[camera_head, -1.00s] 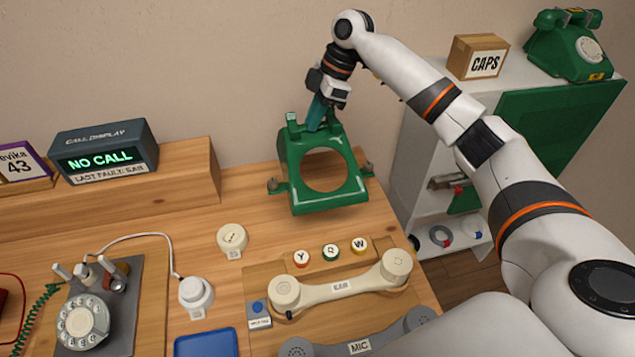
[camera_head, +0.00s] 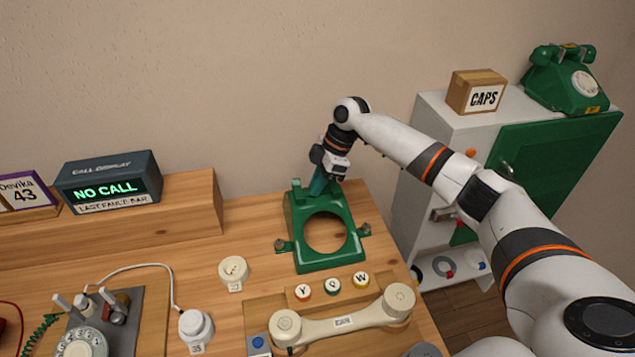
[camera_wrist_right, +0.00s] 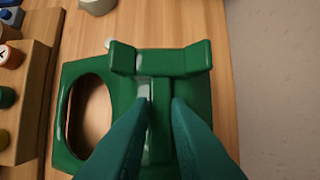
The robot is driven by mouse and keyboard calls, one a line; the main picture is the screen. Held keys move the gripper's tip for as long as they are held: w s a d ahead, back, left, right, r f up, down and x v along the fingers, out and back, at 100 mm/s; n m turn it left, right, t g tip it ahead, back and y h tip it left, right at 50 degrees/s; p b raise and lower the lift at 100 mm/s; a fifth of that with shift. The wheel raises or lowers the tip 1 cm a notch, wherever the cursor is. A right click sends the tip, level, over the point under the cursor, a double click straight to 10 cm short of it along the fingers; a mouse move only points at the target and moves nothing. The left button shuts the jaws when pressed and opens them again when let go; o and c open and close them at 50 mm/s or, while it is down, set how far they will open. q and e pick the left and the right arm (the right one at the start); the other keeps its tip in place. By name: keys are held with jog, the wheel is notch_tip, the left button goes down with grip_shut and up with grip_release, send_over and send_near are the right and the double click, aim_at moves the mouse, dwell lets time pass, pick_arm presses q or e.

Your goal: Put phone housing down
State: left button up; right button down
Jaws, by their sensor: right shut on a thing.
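The green phone housing (camera_head: 297,234) has a large round hole in its front face and cradle prongs at its back. In the head view it is at the back right of the wooden table, between two small metal posts. It looks upright and at or very near the tabletop; I cannot tell if it touches. My right gripper (camera_head: 318,186) is shut on its back upper part. In the right wrist view the teal fingers (camera_wrist_right: 160,105) pinch a ridge of the housing (camera_wrist_right: 190,62) below the cradle prongs. My left gripper is not in view.
Y, Q and W caps (camera_head: 332,286) and a cream handset (camera_head: 340,323) lie in front of the housing. A round cream part (camera_head: 233,270) is to its left. A white cabinet (camera_head: 425,125) with a green door stands to the right. The wall is behind.

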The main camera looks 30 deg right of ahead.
jog(key=c, duration=1.4)
grip_release()
jog(key=shift+f, duration=0.1)
jog(key=shift+o, duration=0.2)
jog(key=v, duration=1.2)
jog(key=shift+b, duration=0.4)
